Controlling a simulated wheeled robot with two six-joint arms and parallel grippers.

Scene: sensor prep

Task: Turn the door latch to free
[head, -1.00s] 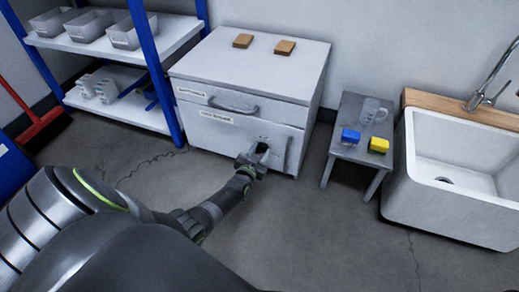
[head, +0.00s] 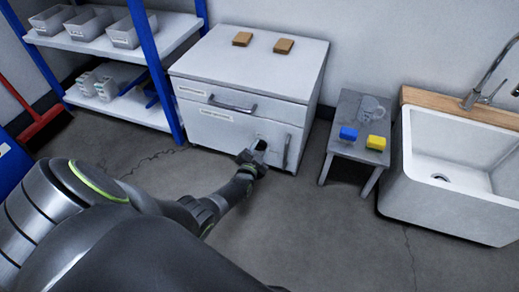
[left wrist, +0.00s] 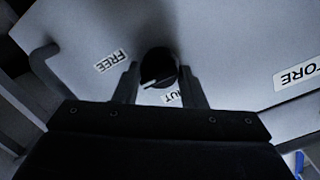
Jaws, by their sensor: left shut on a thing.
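The white cabinet (head: 190,120) stands against the back wall, with a door at its lower front. The door latch is a dark round knob (left wrist: 158,66) with a pale pointer line, shown in the left wrist view. A FREE label (left wrist: 110,61) lies left of the knob and a partly hidden SHUT label (left wrist: 172,98) lies below it. The pointer line slants toward the lower left, between the two labels. My left gripper (head: 257,155) is at the door front, its fingers (left wrist: 158,75) shut on the knob from both sides. My right gripper is not in view.
A vertical door handle (head: 286,152) is just right of the latch. A drawer handle (head: 232,105) is above. A small table (head: 347,150) with a blue block, a yellow block and a jug stands right, beside a sink (head: 450,205). Shelves (head: 120,110) are left.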

